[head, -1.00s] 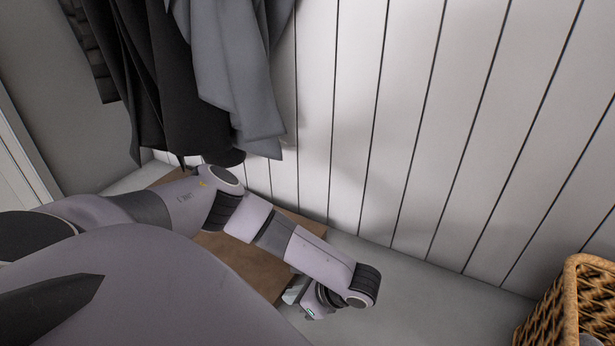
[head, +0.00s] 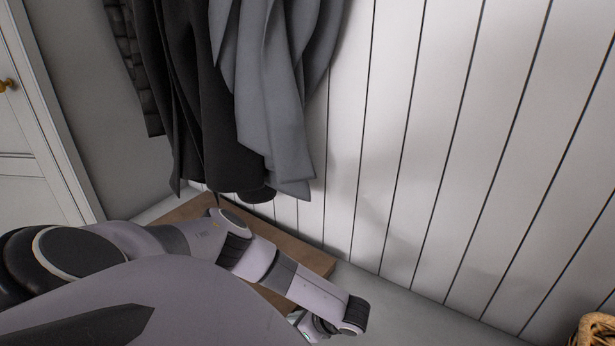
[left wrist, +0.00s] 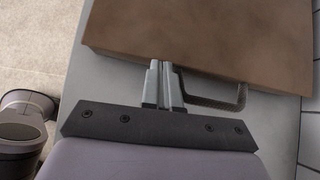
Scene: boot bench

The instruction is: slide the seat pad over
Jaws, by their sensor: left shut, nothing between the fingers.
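The seat pad is a flat brown slab on the grey bench top. In the head view its far part (head: 305,252) shows behind my left arm, which hides much of it. In the left wrist view the pad (left wrist: 205,38) fills the upper part, with a dark loop handle (left wrist: 238,98) on its near edge. My left gripper (left wrist: 160,66) is shut and empty, its fingertips at the pad's near edge, left of the handle. I cannot tell whether they touch it. In the head view this gripper (head: 298,318) is partly hidden by my arm. My right gripper is not in view.
Dark and grey coats (head: 265,100) hang over the bench's far end, beside a white plank wall (head: 430,130). The bench top (head: 400,300) right of the pad is bare. A wicker basket (head: 595,328) stands at the lower right. A white door (head: 30,150) is at left.

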